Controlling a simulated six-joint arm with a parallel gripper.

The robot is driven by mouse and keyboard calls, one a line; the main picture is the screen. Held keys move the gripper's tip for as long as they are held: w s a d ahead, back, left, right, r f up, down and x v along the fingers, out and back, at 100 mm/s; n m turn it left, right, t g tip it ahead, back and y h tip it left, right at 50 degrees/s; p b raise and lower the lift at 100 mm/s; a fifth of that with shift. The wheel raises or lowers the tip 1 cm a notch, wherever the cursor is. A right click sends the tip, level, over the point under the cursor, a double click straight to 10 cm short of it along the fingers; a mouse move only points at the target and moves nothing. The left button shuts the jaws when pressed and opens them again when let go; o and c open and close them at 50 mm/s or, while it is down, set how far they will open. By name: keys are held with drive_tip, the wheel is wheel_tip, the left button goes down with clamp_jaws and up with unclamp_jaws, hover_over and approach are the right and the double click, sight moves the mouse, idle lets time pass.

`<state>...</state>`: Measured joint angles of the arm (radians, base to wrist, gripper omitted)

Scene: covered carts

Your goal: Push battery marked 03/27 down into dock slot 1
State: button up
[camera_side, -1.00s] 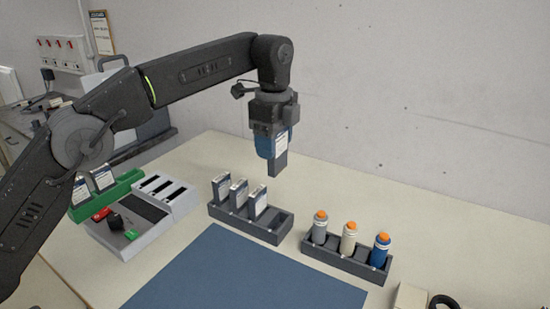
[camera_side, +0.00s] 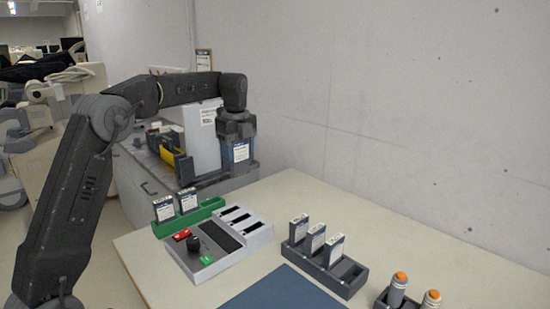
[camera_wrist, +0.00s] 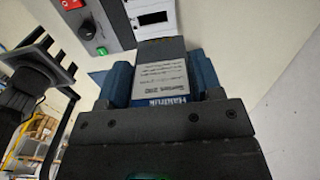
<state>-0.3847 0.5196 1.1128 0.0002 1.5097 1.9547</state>
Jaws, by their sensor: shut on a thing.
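My gripper (camera_side: 238,158) is shut on a dark battery with a white label (camera_side: 240,152), held upright in the air above and behind the dock (camera_side: 203,262). The dock is a grey unit with a black panel, a knob and a raised block (camera_side: 259,236) of dark slots. The slots look empty; their numbers cannot be read. In the wrist view, the battery (camera_wrist: 160,72) sits between the two blue fingers, its far end overlapping the white slot block (camera_wrist: 165,22) in the picture. I cannot read the date on its label.
A green rack (camera_side: 208,208) with two batteries stands behind the dock on the left. A dark rack (camera_side: 352,288) with three batteries and a free place stands to the right. Orange-capped bottles (camera_side: 397,290) and a blue mat (camera_side: 290,290) are nearer the front.

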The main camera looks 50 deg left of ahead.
drive_tip(key=s+a+f, duration=0.2)
drive_tip(key=a+f, duration=0.1)
drive_tip(key=f, duration=0.2)
drive_tip(key=shift+a, duration=0.25)
drive_tip(key=shift+f, duration=0.15)
drive_tip(key=shift+f, duration=2.8)
drive_tip(key=shift+f, duration=2.8)
drive_tip(key=o, duration=1.1)
wheel_tip(320, 180, up, 14)
